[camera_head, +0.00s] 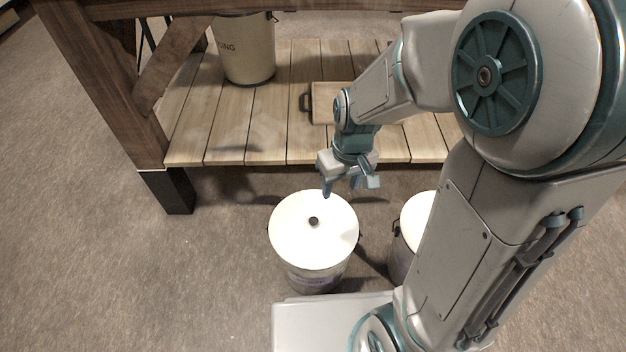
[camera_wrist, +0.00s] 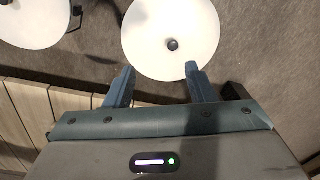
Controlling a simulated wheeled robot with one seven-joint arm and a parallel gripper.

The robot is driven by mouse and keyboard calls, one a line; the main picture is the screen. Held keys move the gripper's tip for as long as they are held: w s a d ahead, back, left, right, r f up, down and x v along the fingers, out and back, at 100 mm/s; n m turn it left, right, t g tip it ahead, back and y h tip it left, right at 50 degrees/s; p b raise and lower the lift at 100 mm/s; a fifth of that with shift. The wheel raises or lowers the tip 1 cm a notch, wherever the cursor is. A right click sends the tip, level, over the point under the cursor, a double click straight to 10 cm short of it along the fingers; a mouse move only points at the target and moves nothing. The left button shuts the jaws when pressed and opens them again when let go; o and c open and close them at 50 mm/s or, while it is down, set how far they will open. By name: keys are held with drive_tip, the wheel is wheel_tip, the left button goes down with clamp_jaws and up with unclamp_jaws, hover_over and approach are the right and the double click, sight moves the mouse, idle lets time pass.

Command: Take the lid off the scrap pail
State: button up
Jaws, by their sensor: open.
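A pail (camera_head: 318,280) with a round white lid (camera_head: 300,240) stands on the floor in front of the wooden shelf. The lid is on and has a small dark knob (camera_head: 313,221) at its middle. Its label is too small to read, so I cannot tell whether it is the scrap pail. My gripper (camera_head: 349,188) is open and empty, above the lid's far edge and apart from the knob. In the wrist view the lid (camera_wrist: 150,35) and knob (camera_wrist: 172,44) lie beyond the open fingertips (camera_wrist: 160,69).
A second white-lidded pail (camera_head: 405,235) stands just right, partly hidden by my arm; its lid (camera_wrist: 35,22) shows in the wrist view. The low shelf (camera_head: 225,130) holds a larger bin (camera_head: 248,55) and a tray (camera_head: 328,100). Floor left of the pails is clear.

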drive_tip(key=w+a+f+n+p, duration=0.25)
drive_tip(key=w+a+f, duration=0.2)
drive_tip(key=f, duration=0.35)
drive_tip(key=b, duration=0.4)
hover_over(314, 220)
drive_tip(key=shift+n+h, duration=0.4)
drive_tip(key=shift+n, duration=0.05)
wheel_tip(314, 220, down, 8)
drive_tip(key=shift+w+r, duration=0.1)
drive_tip(key=shift+w, duration=0.05)
drive_tip(key=shift+f+b, duration=1.75)
drive_tip(key=shift+f, duration=1.1)
drive_tip(key=shift+r, duration=0.1)
clamp_jaws()
